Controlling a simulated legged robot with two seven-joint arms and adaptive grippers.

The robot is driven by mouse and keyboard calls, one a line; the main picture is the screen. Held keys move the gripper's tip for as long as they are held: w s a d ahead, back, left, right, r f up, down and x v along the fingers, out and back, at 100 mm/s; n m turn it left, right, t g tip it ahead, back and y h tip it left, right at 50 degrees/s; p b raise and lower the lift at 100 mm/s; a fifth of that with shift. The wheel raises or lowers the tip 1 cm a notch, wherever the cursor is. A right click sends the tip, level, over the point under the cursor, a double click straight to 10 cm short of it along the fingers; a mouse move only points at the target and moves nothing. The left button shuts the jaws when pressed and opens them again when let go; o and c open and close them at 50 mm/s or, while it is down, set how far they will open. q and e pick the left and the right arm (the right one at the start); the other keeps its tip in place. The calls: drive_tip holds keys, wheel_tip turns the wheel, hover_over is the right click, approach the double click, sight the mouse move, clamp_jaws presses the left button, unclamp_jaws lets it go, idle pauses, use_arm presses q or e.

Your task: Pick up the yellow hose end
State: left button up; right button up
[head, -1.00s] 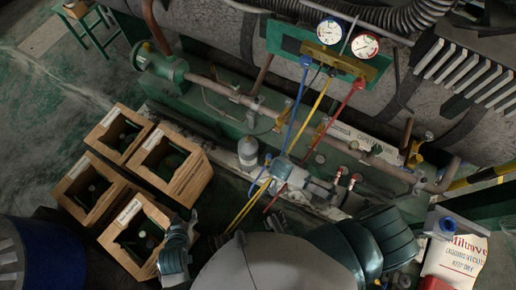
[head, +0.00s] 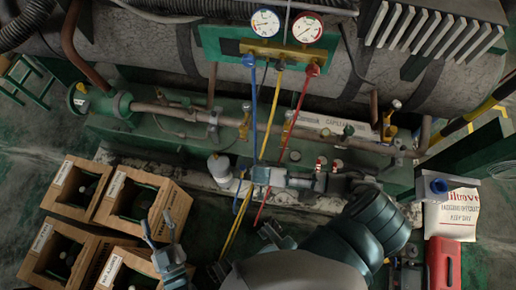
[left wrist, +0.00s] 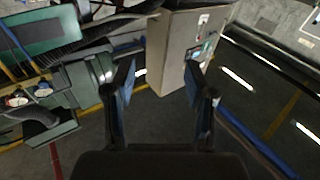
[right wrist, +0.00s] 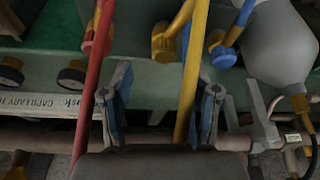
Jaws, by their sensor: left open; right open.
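The yellow hose (head: 269,118) hangs from the middle of the gauge manifold (head: 270,50), between the blue hose (head: 253,115) and the red hose (head: 297,120). Its lower part runs down toward my body, and its free end cannot be made out. My left gripper (head: 158,232) is open and empty near the wooden crates.
Wooden crates (head: 108,205) with bottles stand at the left. A pipe (head: 190,112) and valves cross in front of the big tank. A white sack (head: 452,212) and a red container (head: 444,262) are at the right. A grey cabinet (left wrist: 172,50) shows in the left wrist view.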

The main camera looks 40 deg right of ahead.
drive_tip(key=shift+d+f, duration=0.2)
drive_tip(key=shift+w+f, duration=0.1)
drive_tip(key=shift+f, duration=0.15)
drive_tip(key=f+b, duration=0.2)
drive_tip(key=a+f, duration=0.1)
drive_tip(key=shift+w+f+b, duration=0.1)
drive_tip(key=shift+w+b, duration=0.3)
drive_tip(key=shift+w+d+f, duration=0.2)
drive_tip(key=shift+d+f, duration=0.2)
drive_tip(key=shift+d, duration=0.2)
drive_tip(key=shift+d+f, duration=0.1)
drive_tip(key=shift+d, duration=0.15)
drive_tip(key=shift+a, duration=0.3)
drive_tip(key=c, duration=0.8)
drive_tip(key=shift+a, duration=0.2)
clamp_jaws()
drive_tip(key=shift+a+r, duration=0.1)
drive_tip(key=shift+r, duration=0.1)
use_arm(q)
drive_tip(key=s+a+r+n+t, duration=0.1)
drive_tip(key=s+r+t, duration=0.2)
drive_tip(key=r+t, duration=0.3)
drive_tip(key=shift+a+r+h, duration=0.25)
drive_tip(key=shift+h, duration=0.05)
